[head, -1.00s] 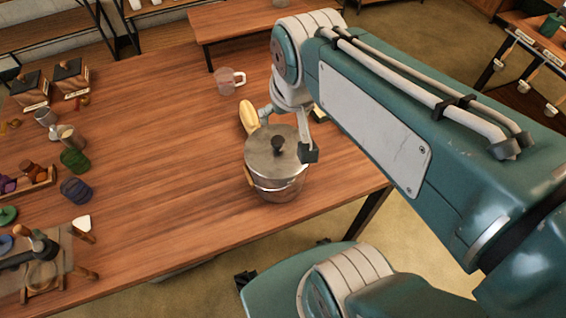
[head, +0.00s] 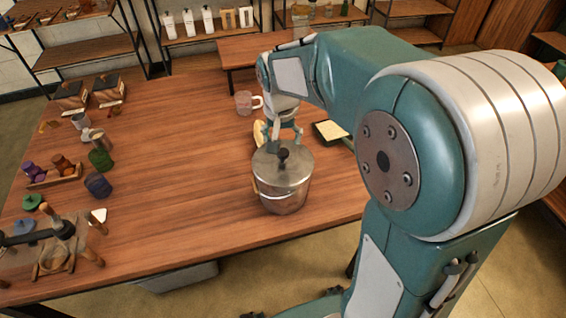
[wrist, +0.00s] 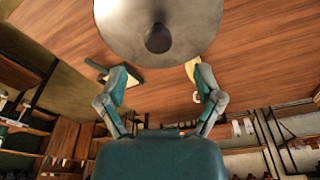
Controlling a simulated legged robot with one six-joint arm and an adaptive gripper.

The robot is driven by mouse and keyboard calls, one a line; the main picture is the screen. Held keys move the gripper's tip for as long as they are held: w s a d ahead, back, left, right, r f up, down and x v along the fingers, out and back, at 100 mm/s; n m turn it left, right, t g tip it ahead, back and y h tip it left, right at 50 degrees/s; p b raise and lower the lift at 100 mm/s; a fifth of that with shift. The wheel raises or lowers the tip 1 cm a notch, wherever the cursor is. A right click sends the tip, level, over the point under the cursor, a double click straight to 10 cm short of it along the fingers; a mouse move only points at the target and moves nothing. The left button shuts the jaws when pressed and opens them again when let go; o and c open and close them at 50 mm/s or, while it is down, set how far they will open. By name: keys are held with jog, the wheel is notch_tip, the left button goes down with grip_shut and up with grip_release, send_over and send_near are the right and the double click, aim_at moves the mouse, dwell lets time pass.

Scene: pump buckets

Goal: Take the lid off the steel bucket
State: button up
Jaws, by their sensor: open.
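The steel bucket (head: 284,198) stands upright on the wooden table near its front edge. Its round grey lid (head: 268,168) sits on top, with a dark knob (head: 283,154) at the centre. My gripper (head: 283,140) is open and empty, just behind the knob and at the far side of the lid in the head view. In the wrist view the lid (wrist: 125,25) and knob (wrist: 158,38) lie ahead of my gripper (wrist: 160,75), centred between its spread fingers. The knob is apart from both fingers.
A yellow object (head: 259,133) lies behind the bucket, partly hidden by my gripper. A green tray (head: 318,134) is right of it, and a clear mug (head: 244,103) stands farther back. Jars, boxes and a wooden press (head: 52,255) fill the left side. The table's middle left is clear.

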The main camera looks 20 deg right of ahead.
aim_at(283, 152)
jog(key=f, duration=0.6)
jog(key=shift+w+d, duration=0.25)
jog(key=shift+w, duration=0.15)
grip_shut()
